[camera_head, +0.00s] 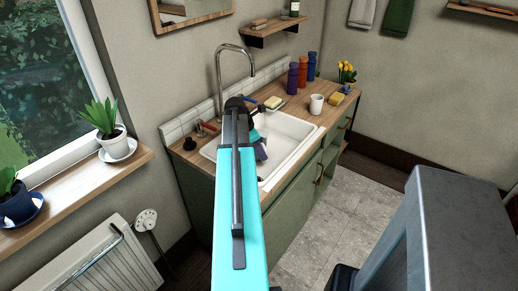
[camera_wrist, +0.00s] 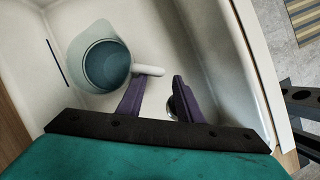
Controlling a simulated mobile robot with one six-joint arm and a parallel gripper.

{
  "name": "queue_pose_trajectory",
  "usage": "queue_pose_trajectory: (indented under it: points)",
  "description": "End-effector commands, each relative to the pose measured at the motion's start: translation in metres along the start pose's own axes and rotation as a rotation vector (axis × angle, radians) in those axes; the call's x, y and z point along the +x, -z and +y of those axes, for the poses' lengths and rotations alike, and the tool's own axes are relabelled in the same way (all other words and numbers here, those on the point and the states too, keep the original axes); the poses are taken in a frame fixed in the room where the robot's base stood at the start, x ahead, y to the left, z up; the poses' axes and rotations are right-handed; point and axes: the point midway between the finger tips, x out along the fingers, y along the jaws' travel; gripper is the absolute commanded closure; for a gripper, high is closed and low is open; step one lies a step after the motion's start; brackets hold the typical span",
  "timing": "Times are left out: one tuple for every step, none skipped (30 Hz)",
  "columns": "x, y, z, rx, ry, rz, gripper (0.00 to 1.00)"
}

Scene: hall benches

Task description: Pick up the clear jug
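The clear jug (camera_wrist: 104,66) stands in the white sink basin in the wrist view, with its open top facing the camera. Its pale handle (camera_wrist: 150,70) points right. My gripper (camera_wrist: 158,77) is open, with its two purple fingers spread and nothing between them that I can see held. The fingertips appear close to the handle's end; I cannot tell the height gap.
The basin walls stand close around the jug. A tall tap (camera_head: 219,75) rises behind the sink. A white mug (camera_head: 316,104), a yellow sponge (camera_head: 273,102) and several bottles, including an orange one (camera_head: 303,72), stand on the counter (camera_head: 334,98). A potted plant (camera_head: 113,138) is on the left sill.

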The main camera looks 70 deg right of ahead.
Motion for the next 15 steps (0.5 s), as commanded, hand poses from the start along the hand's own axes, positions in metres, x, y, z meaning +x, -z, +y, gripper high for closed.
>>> queue_pose_trajectory:
  points:
    - [0.005, 0.0, 0.0, 0.0, 0.002, 0.0, 0.67]
    - [0.009, 0.0, 0.0, 0.0, 0.002, 0.001, 0.67]
    - [0.013, 0.0, 0.0, 0.0, 0.002, 0.001, 0.67]
    - [0.017, 0.0, 0.0, 0.0, 0.002, 0.001, 0.67]
    - [0.02, 0.0, 0.0, 0.0, 0.001, 0.0, 0.67]
    - [0.024, 0.0, 0.0, 0.0, 0.001, 0.0, 0.67]
    - [0.027, 0.0, 0.0, 0.0, 0.001, 0.0, 0.67]
    - [0.029, 0.0, 0.0, 0.0, 0.002, 0.0, 0.67]
    - [0.033, 0.0, 0.0, 0.0, 0.001, 0.0, 0.67]
    - [0.034, 0.0, 0.0, 0.0, 0.001, 0.0, 0.67]
    - [0.036, 0.0, 0.0, 0.0, 0.0, 0.0, 0.67]
    - [0.037, 0.0, 0.0, 0.0, 0.0, 0.0, 0.67]
    - [0.038, 0.0, 0.0, 0.0, 0.0, 0.0, 0.67]
    - [0.038, 0.0, 0.0, 0.0, 0.0, 0.0, 0.67]
    - [0.038, 0.0, 0.0, 0.0, -0.001, 0.0, 0.67]
